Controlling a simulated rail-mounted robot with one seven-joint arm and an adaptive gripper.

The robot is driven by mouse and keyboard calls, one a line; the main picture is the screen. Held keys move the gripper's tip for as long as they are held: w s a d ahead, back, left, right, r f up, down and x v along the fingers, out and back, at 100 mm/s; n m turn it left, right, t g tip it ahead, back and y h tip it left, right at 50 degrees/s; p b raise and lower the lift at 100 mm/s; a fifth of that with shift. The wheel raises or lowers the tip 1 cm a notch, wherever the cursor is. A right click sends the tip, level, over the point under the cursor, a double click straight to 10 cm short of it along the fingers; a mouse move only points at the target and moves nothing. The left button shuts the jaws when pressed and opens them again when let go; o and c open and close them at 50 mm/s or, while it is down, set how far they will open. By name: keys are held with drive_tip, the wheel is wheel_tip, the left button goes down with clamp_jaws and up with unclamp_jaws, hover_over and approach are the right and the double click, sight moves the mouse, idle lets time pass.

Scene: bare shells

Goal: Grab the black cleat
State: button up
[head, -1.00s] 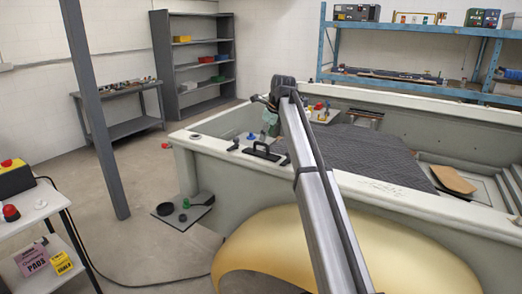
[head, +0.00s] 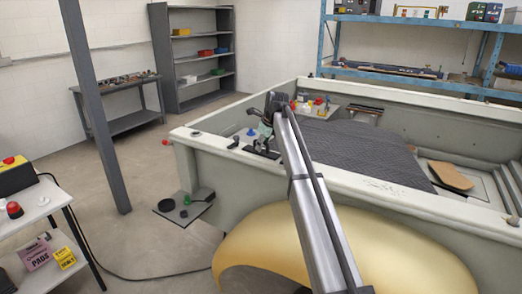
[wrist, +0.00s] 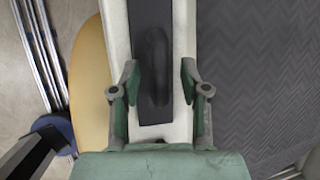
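The black cleat (wrist: 157,68), a raised rounded bar on a long flat dark plate, lies on the pale rim of the large tub-like shell. In the head view the cleat (head: 262,154) is partly hidden by my gripper (head: 265,140). In the wrist view my gripper (wrist: 158,82) is open, with one green-grey finger on each side of the raised bar. There is a gap between each finger and the bar. I cannot tell how far above the plate the fingertips are.
A small black piece (head: 234,143) and a blue knob (head: 251,132) sit left of my gripper. A grey quilted mat (head: 365,155) covers the shell beside the rim (head: 400,203). A yellow fender (head: 400,250) bulges on the near side. Small coloured items (head: 310,102) stand behind.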

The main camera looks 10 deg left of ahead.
clamp_jaws()
drive_tip(key=shift+r, duration=0.1)
